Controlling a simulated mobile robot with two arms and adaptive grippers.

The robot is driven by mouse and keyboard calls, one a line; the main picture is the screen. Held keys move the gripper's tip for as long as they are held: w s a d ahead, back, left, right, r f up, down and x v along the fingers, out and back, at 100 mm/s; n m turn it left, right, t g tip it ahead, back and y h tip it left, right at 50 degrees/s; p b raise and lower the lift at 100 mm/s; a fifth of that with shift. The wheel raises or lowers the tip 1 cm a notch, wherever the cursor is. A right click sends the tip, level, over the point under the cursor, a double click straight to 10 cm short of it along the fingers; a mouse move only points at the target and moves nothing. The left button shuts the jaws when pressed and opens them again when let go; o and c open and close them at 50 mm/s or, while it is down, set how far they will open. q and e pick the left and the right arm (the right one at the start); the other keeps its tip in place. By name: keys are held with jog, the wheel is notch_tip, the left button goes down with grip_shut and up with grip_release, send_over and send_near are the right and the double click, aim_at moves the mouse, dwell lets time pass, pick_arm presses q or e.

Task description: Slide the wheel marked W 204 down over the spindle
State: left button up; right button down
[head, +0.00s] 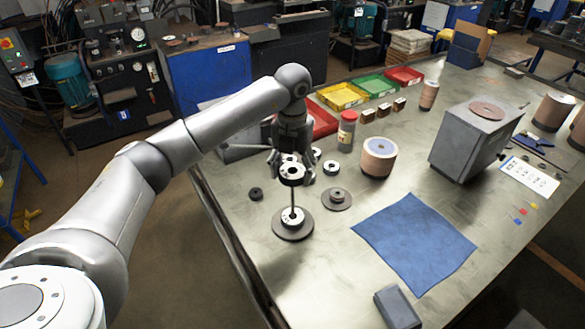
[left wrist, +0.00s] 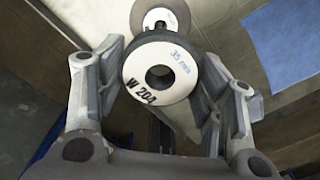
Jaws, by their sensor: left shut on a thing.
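The wheel marked W 204 (left wrist: 160,72) has a white face, a dark rim, a centre hole and "35 mm" in blue. My left gripper (left wrist: 162,80) is shut on it, one finger at each side. In the head view the wheel (head: 292,174) hangs level above the spindle (head: 292,200), a thin dark upright rod. A white-faced wheel (head: 293,215) sits around the rod's foot on a wide grey disc base (head: 293,229). The wheel looks roughly in line with the rod; I cannot tell whether the rod's tip is in its hole. My right gripper is out of view.
A dark ring (head: 256,194) lies left of the spindle; a grey flanged disc (head: 337,200) and a small white-faced ring (head: 331,167) lie right. A tan roll (head: 378,158) and red-lidded jar (head: 347,130) stand behind. A blue cloth (head: 415,243) lies front right.

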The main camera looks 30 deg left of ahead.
aim_at(292, 201)
pick_arm(q)
jog(key=shift+f+b, duration=1.1)
jog(key=shift+f, duration=0.5)
dwell(0.3)
jog(key=shift+f+b, duration=2.9)
jog(key=shift+f, duration=1.5)
jog(key=o, duration=1.2)
jog(key=shift+r, duration=0.1)
notch_tip(292, 201, up, 12)
jog(key=shift+f, duration=0.1)
